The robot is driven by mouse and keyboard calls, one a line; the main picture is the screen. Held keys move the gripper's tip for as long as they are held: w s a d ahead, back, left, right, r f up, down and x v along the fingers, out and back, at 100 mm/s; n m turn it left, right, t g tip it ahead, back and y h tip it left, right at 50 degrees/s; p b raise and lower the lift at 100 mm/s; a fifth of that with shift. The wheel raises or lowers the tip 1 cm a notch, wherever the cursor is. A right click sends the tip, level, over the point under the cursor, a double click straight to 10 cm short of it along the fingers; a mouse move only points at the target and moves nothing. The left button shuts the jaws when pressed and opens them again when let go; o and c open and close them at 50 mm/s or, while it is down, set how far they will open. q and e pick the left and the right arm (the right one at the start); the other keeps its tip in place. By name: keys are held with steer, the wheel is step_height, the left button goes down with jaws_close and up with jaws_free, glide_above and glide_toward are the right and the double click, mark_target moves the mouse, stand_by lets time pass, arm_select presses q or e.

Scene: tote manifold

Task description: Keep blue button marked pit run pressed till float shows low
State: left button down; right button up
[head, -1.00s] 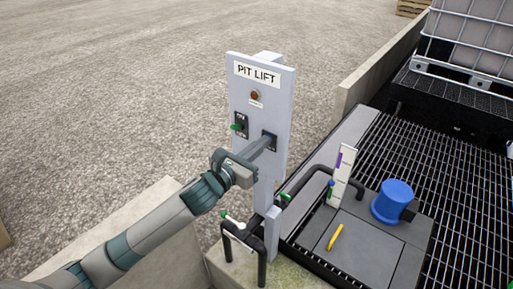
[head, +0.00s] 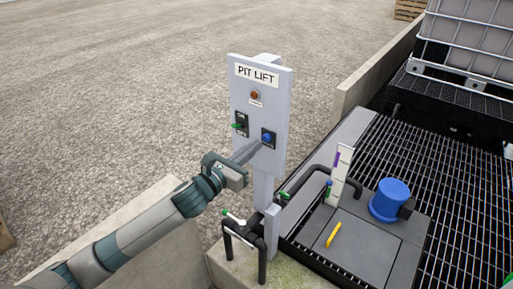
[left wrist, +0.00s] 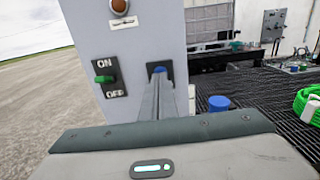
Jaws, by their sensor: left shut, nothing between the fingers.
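The blue button (head: 267,138) sits in a dark plate on the grey PIT LIFT panel (head: 277,100). My left gripper (head: 257,147) is shut and empty, its tips just in front of the button. In the left wrist view the button (left wrist: 159,69) shows just beyond the fingertips (left wrist: 158,78); whether they touch it I cannot tell. A white upright gauge board (head: 341,172) stands by the pit, with a purple mark near its top. A small blue and green piece (head: 328,189) is beside its lower part. The float's reading is too small to tell. My right gripper is out of view.
A green-handled ON/OFF switch (head: 240,124) is left of the button, with an orange-brown lamp (head: 254,95) above. Black pipes (head: 245,235) with valve handles stand below the panel. A blue cylinder (head: 390,200) and yellow object (head: 334,235) are on the pit cover.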

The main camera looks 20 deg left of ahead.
arm_select(q)
steer(key=b+v, duration=0.4)
steer(key=v, duration=0.6)
steer(key=shift+b, duration=0.3)
steer(key=shift+s, duration=0.1)
stand_by(0.9)
